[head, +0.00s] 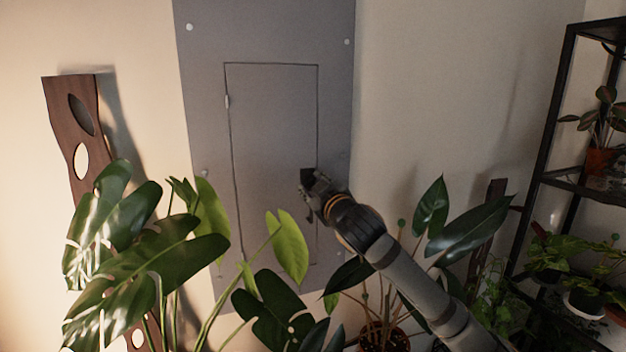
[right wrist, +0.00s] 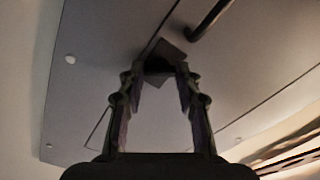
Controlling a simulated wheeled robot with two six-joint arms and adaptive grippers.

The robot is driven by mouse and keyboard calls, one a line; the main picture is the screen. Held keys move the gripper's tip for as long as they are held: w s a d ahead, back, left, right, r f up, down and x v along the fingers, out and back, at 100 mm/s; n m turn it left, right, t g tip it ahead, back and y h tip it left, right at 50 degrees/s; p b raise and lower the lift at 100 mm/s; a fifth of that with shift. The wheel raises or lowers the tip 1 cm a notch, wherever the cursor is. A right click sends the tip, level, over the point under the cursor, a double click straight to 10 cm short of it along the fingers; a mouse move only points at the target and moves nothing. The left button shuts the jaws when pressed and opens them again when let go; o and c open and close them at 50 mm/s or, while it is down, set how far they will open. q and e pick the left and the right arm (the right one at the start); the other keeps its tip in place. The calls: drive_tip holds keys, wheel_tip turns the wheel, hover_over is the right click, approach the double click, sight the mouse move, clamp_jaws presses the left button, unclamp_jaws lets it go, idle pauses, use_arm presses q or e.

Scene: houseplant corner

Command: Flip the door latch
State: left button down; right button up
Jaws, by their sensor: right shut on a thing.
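A grey panel (head: 270,25) on the wall holds a narrow door (head: 270,120) with a thin dark outline. The dark door latch (head: 307,175) sits at the door's right edge, partly hidden by my right gripper (head: 310,188). In the right wrist view the latch (right wrist: 170,52) shows as a small dark plate at the fingertips (right wrist: 160,68). My right gripper is shut on the latch, its arm reaching up from the lower right. A dark bar (right wrist: 208,20) stands out from the door close by. My left gripper is not in view.
Large-leaved plants (head: 150,255) cover the lower left and reach in front of the panel's bottom. More leaves (head: 470,230) stand beside my right arm. A black shelf (head: 555,110) with potted plants is at the right. A brown wooden board (head: 70,115) leans at the left.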

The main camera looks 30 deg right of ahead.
drive_tip(key=n+p, duration=0.4)
drive_tip(key=n, duration=0.2)
drive_tip(key=shift+r+n, duration=0.15)
drive_tip(key=shift+n, duration=0.15)
drive_tip(key=n+p, duration=0.2)
drive_tip(key=n, duration=0.1)
drive_tip(key=shift+n+p, duration=0.55)
drive_tip(key=shift+n, duration=0.25)
drive_tip(key=shift+f, duration=0.2)
drive_tip(key=o, duration=1.2)
drive_tip(key=shift+c, duration=0.2)
